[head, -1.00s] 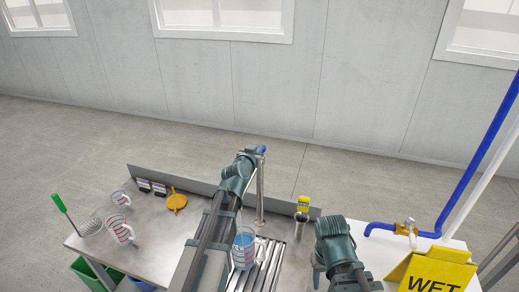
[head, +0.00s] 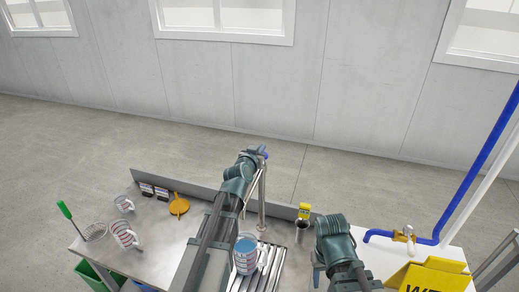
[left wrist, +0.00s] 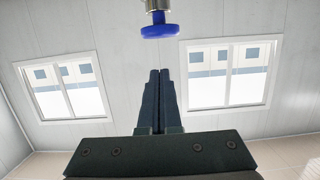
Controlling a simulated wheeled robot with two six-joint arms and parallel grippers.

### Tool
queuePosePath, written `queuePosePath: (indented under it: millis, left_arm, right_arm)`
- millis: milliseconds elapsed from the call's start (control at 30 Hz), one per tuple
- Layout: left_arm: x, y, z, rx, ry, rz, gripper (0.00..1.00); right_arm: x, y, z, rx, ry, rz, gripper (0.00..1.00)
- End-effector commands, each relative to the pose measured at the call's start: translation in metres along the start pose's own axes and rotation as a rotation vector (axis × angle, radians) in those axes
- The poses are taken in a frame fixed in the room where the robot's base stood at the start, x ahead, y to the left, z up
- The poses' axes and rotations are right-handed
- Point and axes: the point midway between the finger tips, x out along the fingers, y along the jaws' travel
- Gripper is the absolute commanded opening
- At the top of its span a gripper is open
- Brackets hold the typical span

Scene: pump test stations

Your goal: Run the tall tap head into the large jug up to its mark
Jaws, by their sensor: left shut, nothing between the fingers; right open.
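The tall tap's metal post (head: 262,200) rises behind the slatted drain, with a blue part (head: 263,152) at its top. In the left wrist view a round blue knob (left wrist: 160,31) under a metal collar is ahead of and above my left fingertips. My left gripper (left wrist: 159,72) is shut and empty, with a visible gap to the knob. The large jug (head: 245,262), clear with red markings, stands upright on the drain beside my left arm. Blue liquid shows in it; its level against the mark cannot be read. My right gripper (head: 318,277) is open, right of the drain, partly hidden by its arm.
Two more jugs (head: 124,236), a strainer (head: 95,232) and an orange funnel (head: 179,206) are on the left of the steel bench (head: 160,245). A yellow wet sign (head: 430,275) and blue pipe are at right.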

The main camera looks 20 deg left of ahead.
Motion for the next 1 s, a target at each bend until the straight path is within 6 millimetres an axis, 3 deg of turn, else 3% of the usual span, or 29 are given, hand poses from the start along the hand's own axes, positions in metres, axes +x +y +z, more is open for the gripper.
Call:
queuePosePath:
  millis: [33, 200, 400, 1000]
  left_arm:
    - [-0.022, 0.000, 0.000, 0.000, -0.001, -0.001, 0.00]
    - [-0.063, 0.000, 0.000, -0.002, 0.000, -0.001, 0.00]
    - [-0.093, 0.000, 0.000, -0.003, 0.000, 0.000, 0.00]
    - [-0.096, 0.005, 0.006, -0.001, -0.013, 0.014, 0.00]
  right_arm:
    - [-0.005, 0.001, 0.000, 0.001, 0.000, 0.000, 0.50]
    - [-0.015, 0.001, 0.001, 0.003, 0.000, -0.001, 0.50]
    - [-0.021, 0.002, 0.001, 0.005, 0.000, -0.001, 0.50]
    - [-0.020, 0.002, 0.001, 0.005, 0.000, -0.001, 0.50]
